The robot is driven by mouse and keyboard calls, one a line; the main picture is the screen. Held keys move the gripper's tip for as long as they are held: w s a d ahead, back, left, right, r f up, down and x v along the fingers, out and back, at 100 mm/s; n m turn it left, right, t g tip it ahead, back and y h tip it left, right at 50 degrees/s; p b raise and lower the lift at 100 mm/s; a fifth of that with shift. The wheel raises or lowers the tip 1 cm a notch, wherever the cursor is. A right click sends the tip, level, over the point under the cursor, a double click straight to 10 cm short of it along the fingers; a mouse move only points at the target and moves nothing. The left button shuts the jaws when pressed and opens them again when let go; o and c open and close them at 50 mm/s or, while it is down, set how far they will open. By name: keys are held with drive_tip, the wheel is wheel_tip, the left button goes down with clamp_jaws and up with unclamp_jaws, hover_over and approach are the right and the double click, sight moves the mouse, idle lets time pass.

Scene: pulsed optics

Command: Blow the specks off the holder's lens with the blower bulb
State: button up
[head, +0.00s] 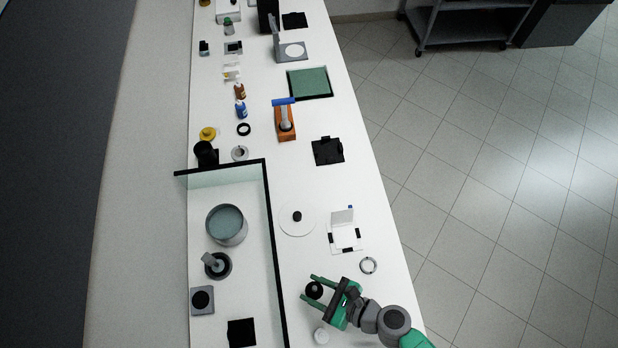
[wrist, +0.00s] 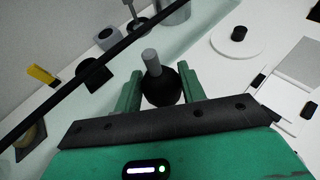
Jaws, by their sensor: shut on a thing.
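My gripper (head: 310,287) is at the near end of the bench, its green fingers shut on the blower bulb (head: 314,290), a round black ball. In the wrist view the bulb (wrist: 162,90) sits between the fingers, with its grey nozzle (wrist: 151,62) pointing away from my palm. The bulb looks held above the white bench top, to the right of a black-edged clear panel. I cannot tell for sure which item is the holder with the lens; a grey ring (head: 369,265) lies on the bench to the right of my gripper. No specks can be made out.
The black-edged panel (head: 268,200) walls off a grey pot (head: 226,238), a dark round base with a post (head: 217,265) and a grey plate with a black disc (head: 202,300). A knobbed white disc (head: 297,217) and a white stand (head: 344,235) are beyond my gripper.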

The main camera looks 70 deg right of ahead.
drive_tip(key=shift+f+b, duration=2.7)
drive_tip(key=shift+f, duration=0.05)
drive_tip(key=shift+f+b, duration=0.5)
drive_tip(key=shift+f, duration=0.15)
drive_tip(key=o, duration=0.9)
drive_tip(key=shift+c, duration=0.2)
drive_tip(key=p+v, duration=0.1)
drive_tip(key=v, duration=0.8)
drive_tip(key=shift+p, duration=0.35)
drive_tip(key=shift+d, duration=0.1)
